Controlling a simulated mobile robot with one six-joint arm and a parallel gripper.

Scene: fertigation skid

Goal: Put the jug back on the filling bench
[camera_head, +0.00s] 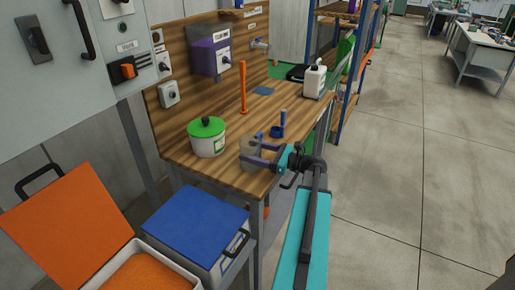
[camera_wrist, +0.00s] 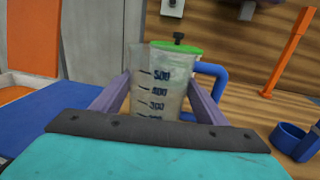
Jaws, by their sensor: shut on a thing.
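The jug is a clear measuring jug (camera_wrist: 157,85) with dark graduation marks and a blue handle (camera_wrist: 212,76). My gripper (camera_head: 262,155) is shut on the jug, with one purple finger on each side of it in the wrist view. The jug (camera_head: 250,151) looks upright in the head view, at the front edge of the wooden filling bench (camera_head: 225,173). I cannot tell whether its base touches the bench top. The jug's lower part is hidden by my gripper in the wrist view.
A white tub with a green lid (camera_head: 207,137) stands left of the jug. A blue ring holder (camera_head: 279,128) and an orange post (camera_head: 243,88) are behind it. A white bottle (camera_head: 314,80) stands farther back. A blue-lidded box (camera_head: 197,223) sits below the bench's front left.

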